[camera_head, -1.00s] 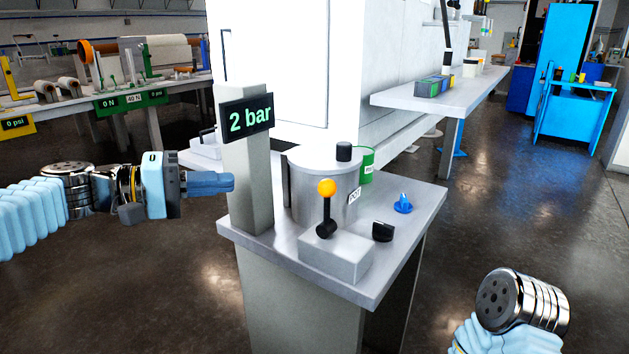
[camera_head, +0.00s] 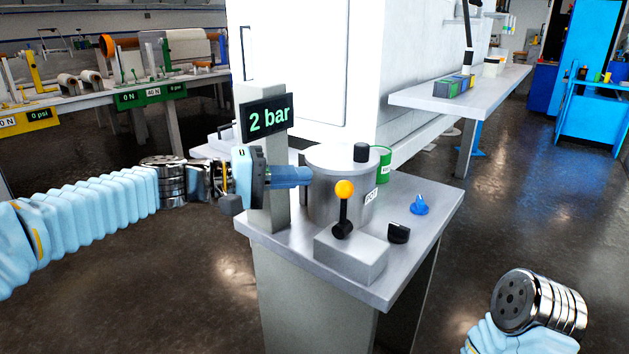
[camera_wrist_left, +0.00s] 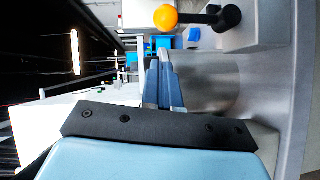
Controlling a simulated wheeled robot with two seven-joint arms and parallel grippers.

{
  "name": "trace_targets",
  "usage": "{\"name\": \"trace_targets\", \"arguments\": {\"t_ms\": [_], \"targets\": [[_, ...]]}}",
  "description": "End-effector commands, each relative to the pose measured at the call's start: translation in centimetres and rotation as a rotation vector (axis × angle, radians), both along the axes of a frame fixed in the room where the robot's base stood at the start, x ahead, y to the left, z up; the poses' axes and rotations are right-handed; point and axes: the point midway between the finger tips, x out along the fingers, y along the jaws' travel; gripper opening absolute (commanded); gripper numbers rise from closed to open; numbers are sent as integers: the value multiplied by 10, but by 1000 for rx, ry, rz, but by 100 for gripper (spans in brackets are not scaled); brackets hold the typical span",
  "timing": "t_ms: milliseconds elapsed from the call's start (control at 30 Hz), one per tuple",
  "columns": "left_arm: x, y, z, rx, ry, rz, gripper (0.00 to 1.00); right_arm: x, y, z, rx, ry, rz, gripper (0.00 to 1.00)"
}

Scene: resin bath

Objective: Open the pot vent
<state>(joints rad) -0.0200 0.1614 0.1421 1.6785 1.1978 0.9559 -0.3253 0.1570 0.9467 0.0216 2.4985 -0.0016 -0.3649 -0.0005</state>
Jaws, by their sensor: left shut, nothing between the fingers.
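The grey pot (camera_head: 324,190) stands on the bench and bears a "POT" label. In front of it, a lever with an orange ball (camera_head: 344,189) stands upright on a grey block (camera_head: 352,257). A black knob (camera_head: 398,233) and a blue knob (camera_head: 419,206) sit to the right. I cannot tell which control is the vent. My left gripper (camera_head: 308,176) is shut and empty, in front of the post, its fingertips beside the pot's left side. In the left wrist view, its fingers (camera_wrist_left: 160,66) are together, with the orange ball (camera_wrist_left: 165,17) beyond. My right gripper is out of view.
A display (camera_head: 267,120) reading "2 bar" is on the post just above my left gripper. A green can (camera_head: 383,162) stands behind the pot. A large white cabinet (camera_head: 300,60) stands behind. The bench's front right corner (camera_head: 395,290) is clear.

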Motion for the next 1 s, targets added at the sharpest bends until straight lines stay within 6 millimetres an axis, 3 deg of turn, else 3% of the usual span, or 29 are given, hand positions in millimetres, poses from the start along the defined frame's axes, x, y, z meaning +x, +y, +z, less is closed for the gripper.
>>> {"name": "trace_targets", "arguments": {"t_ms": [100,300,1000], "targets": [[-9,-18,-3,-1,0,-3,0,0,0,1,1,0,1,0],[-16,-32,-7,-1,0,0,0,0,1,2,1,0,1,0],[-20,-39,-5,49,-38,0,0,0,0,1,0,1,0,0]]}}
